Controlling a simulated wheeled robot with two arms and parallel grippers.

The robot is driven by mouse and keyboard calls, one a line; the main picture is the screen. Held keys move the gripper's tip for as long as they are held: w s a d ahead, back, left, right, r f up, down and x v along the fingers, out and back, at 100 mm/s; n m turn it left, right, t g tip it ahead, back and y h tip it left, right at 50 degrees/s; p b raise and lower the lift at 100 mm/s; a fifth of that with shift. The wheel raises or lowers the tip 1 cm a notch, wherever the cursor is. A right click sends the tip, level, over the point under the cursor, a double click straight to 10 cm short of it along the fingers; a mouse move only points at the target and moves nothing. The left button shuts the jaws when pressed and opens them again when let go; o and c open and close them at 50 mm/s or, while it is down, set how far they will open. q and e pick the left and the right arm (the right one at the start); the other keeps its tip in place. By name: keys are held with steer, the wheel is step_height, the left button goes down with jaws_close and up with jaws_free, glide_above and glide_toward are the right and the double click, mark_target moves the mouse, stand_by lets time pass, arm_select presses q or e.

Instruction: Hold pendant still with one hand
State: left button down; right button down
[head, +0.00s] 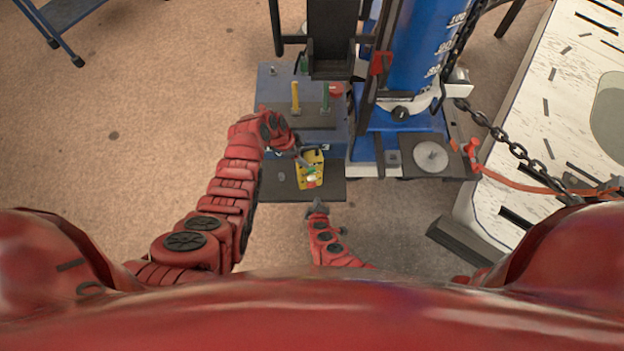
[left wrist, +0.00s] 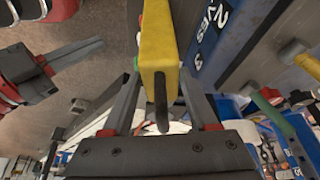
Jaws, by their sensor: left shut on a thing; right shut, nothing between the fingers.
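The yellow pendant (head: 309,169), a small box with coloured buttons, is in front of the blue machine base. My left gripper (head: 303,157) is shut on it at its upper end. In the left wrist view the pendant (left wrist: 158,45) runs between the two fingers of my left gripper (left wrist: 160,88), with a dark stub at its near end. My right gripper (head: 318,208) is shut and empty, just below the pendant in the head view and apart from it. Its dark fingers also show at the left of the left wrist view (left wrist: 70,52).
A dark plate (head: 271,190) lies below the pendant. Behind it, the blue base (head: 271,93) carries a yellow post (head: 295,96) and a green post (head: 325,96). A blue cylinder (head: 425,45) and a chain (head: 500,135) stand to the right.

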arm_select(q)
steer(key=shift+c, duration=0.5)
jaws_free()
steer(key=shift+r, duration=0.15)
steer(key=v, duration=1.1)
steer(key=shift+r, duration=0.3)
steer(key=shift+a, duration=0.15)
